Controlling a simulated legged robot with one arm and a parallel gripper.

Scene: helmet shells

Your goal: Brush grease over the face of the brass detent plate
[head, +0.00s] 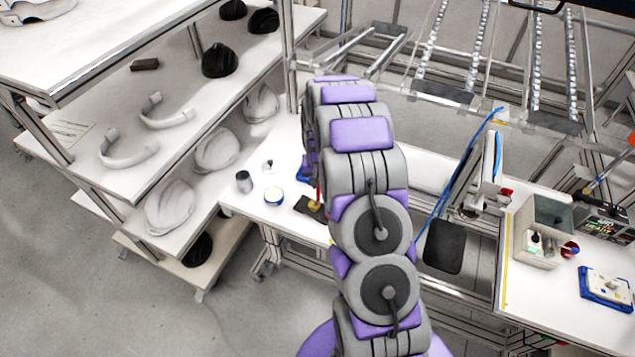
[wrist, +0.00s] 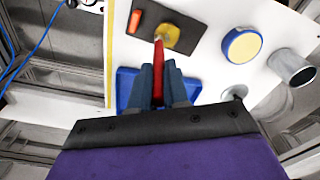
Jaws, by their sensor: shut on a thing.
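The brass detent plate (wrist: 173,38) is a small golden piece on a dark mat (wrist: 190,22). In the head view the plate (head: 315,205) shows just left of my arm. My gripper (wrist: 161,84) is shut on a red-handled brush (wrist: 158,66). The brush points away from my gripper, and its tip overlaps the left edge of the plate in the wrist view. I cannot tell whether the tip touches the plate. The brush handle (head: 319,191) shows as a red sliver in the head view, where my arm hides the gripper.
A round tin with a yellow top and blue rim (wrist: 242,45) stands right of the mat, beside a grey metal cup (wrist: 293,68). An orange-red piece (wrist: 134,21) lies on the mat. A blue tray (wrist: 126,85) lies below my fingers. Shelves of helmet shells (head: 170,207) stand left.

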